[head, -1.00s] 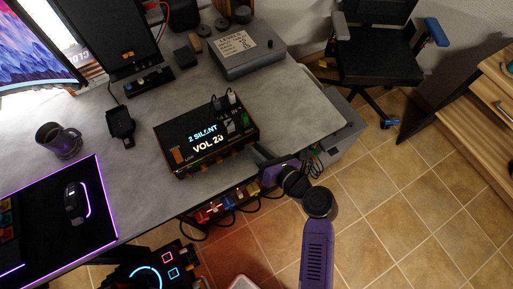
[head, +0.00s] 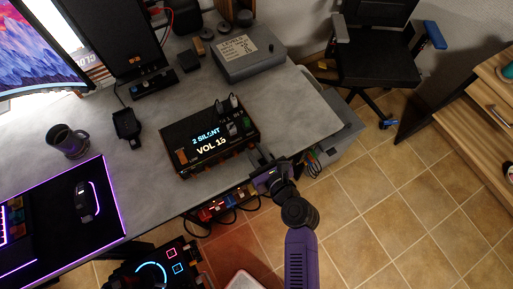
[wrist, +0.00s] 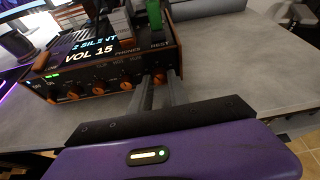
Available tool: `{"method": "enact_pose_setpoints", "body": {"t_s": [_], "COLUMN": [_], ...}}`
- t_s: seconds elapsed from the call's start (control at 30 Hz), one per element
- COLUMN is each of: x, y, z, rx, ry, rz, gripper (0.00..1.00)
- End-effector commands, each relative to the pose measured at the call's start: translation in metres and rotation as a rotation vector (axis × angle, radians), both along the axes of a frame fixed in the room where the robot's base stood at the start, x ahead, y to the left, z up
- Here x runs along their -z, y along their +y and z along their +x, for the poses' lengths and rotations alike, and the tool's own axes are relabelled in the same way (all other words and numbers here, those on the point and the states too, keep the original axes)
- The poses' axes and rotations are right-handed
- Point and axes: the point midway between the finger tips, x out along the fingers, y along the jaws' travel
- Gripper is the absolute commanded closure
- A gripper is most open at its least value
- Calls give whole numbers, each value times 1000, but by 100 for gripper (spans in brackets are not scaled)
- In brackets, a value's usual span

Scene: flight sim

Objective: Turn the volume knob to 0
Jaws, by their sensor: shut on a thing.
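The dark box with wooden sides (head: 205,140) sits on the grey desk, and its display (head: 208,143) reads "2 SILENT" and "VOL 15". In the wrist view, the box front (wrist: 100,80) carries a row of orange knobs. My gripper (head: 258,158) is at the front right corner of the box. In the wrist view, my gripper (wrist: 155,85) has its two fingers around the rightmost orange knob (wrist: 160,77), shut on it. The fingers partly hide this knob, and its label cannot be read clearly.
Switches and plugs (head: 232,112) stand up from the box's top right. A grey labelled case (head: 248,57) lies behind it. The desk right of the box is clear.

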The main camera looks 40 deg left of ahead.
Motion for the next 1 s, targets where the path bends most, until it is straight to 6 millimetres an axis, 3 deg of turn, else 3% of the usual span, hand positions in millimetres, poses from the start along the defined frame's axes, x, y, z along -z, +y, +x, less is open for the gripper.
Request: {"method": "enact_pose_setpoints", "body": {"t_s": [1.0], "x": [11], "y": [3], "z": [-8], "rx": [2], "ry": [-895], "rz": [-368], "gripper": [100]}}
